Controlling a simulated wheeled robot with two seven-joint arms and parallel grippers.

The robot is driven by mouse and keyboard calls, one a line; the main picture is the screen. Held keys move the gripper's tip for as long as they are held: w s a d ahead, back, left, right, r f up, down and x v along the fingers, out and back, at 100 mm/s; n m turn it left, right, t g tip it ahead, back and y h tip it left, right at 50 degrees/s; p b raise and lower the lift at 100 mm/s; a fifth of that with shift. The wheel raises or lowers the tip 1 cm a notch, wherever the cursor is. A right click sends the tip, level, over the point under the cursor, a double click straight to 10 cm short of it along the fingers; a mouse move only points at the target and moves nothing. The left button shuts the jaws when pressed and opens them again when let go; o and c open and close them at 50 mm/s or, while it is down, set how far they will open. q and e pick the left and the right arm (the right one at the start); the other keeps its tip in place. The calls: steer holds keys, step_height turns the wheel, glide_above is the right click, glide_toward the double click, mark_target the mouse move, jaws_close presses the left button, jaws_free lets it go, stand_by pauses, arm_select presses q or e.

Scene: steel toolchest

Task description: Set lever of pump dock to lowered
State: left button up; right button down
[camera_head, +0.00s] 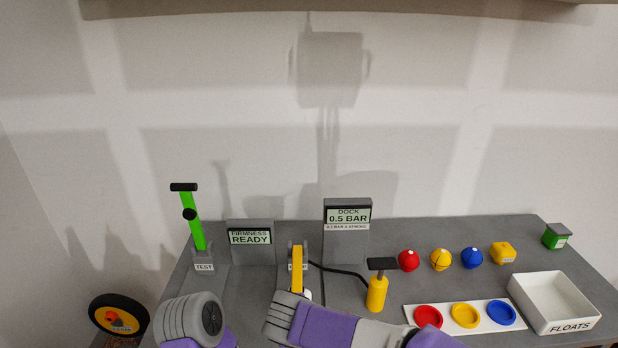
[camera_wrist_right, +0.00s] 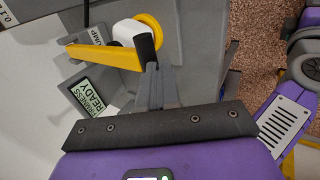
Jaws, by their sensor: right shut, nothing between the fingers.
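The pump dock (camera_head: 290,250) is a small grey bracket with a label partly covered by its yellow lever (camera_head: 297,262). In the right wrist view the yellow lever (camera_wrist_right: 105,55) runs to a black end piece (camera_wrist_right: 145,45), beside a white round part (camera_wrist_right: 128,32). My right gripper (camera_wrist_right: 154,70) is shut and empty, its fingertips right at the black end piece; I cannot tell whether they touch. In the head view my right arm covers the lever's lower end and hides the gripper. My left gripper is not in view; only a left arm link shows.
Behind the dock stand the firmness display (camera_head: 250,240), reading READY, and the dock display (camera_head: 348,215), reading 0.5 BAR. A green test stand (camera_head: 195,225) is left. A yellow hand pump (camera_head: 377,292), several coloured floats, a white ring tray (camera_head: 443,318) and a FLOATS bin (camera_head: 572,325) are right.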

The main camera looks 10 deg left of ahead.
steer(key=shift+d+f, duration=0.1)
steer(key=shift+f, duration=0.4)
steer(key=shift+s, duration=0.1)
steer(key=s+d+r+p, duration=0.2)
steer(key=s+r+p, duration=0.2)
steer(key=s+r, duration=0.4)
steer(key=shift+s, duration=0.95)
steer(key=shift+d, duration=0.1)
